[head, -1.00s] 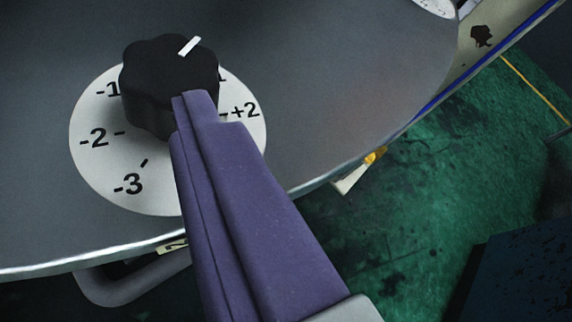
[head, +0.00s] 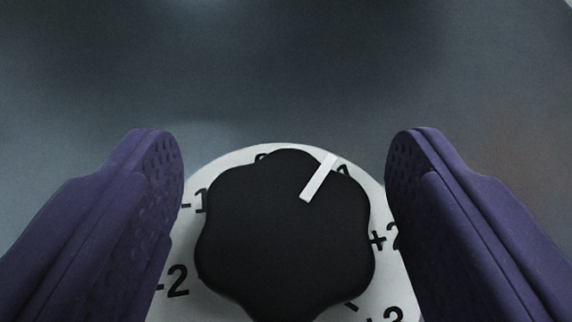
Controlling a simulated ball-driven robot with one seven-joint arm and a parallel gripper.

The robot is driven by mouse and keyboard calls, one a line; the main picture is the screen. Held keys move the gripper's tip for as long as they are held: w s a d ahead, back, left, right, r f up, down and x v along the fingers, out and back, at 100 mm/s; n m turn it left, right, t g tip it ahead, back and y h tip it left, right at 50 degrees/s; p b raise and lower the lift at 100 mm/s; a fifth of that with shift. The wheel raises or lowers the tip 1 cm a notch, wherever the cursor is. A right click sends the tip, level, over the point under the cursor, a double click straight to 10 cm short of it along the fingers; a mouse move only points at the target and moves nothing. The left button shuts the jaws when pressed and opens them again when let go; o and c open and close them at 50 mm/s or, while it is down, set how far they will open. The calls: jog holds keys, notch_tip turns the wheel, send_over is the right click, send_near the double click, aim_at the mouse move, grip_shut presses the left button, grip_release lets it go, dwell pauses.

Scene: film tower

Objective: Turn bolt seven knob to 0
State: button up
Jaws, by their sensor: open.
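The black lobed knob (head: 285,240) sits on a white round dial (head: 225,170) at the bottom middle of the head view. Its white pointer line slants up and right, toward a partly hidden mark between the top "0" and "+2". The "0" is mostly covered by the knob; "-1", "-2", "+2" and "+3" show in part around it. My gripper (head: 286,165) is open, with one purple finger left of the knob and one right of it. Neither finger visibly touches the knob. The fingers overlap the dial's side edges in the picture.
The dial is on a dark grey flat plate (head: 290,80), which fills the rest of the view. The plate is bare above the knob.

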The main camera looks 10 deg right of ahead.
jog(key=c, duration=1)
jog(key=shift+o, duration=0.2)
jog(key=shift+n+y, duration=0.3)
jog(key=shift+y, duration=0.1)
jog(key=n+y+b, duration=0.2)
jog(key=n+y, duration=0.1)
jog(key=y, duration=0.1)
jog(key=shift+d+f+g, duration=0.1)
jog(key=shift+g, duration=0.3)
jog(key=shift+n+g+y+b, duration=0.35)
jog(key=shift+n+g+y, duration=0.3)
jog(key=shift+n+y, duration=0.7)
jog(key=shift+n+g+y+b, duration=0.35)
jog(key=shift+n+g+y, duration=0.3)
jog(key=shift+n+y, duration=0.65)
jog(key=o, duration=1)
jog(key=shift+c, duration=0.2)
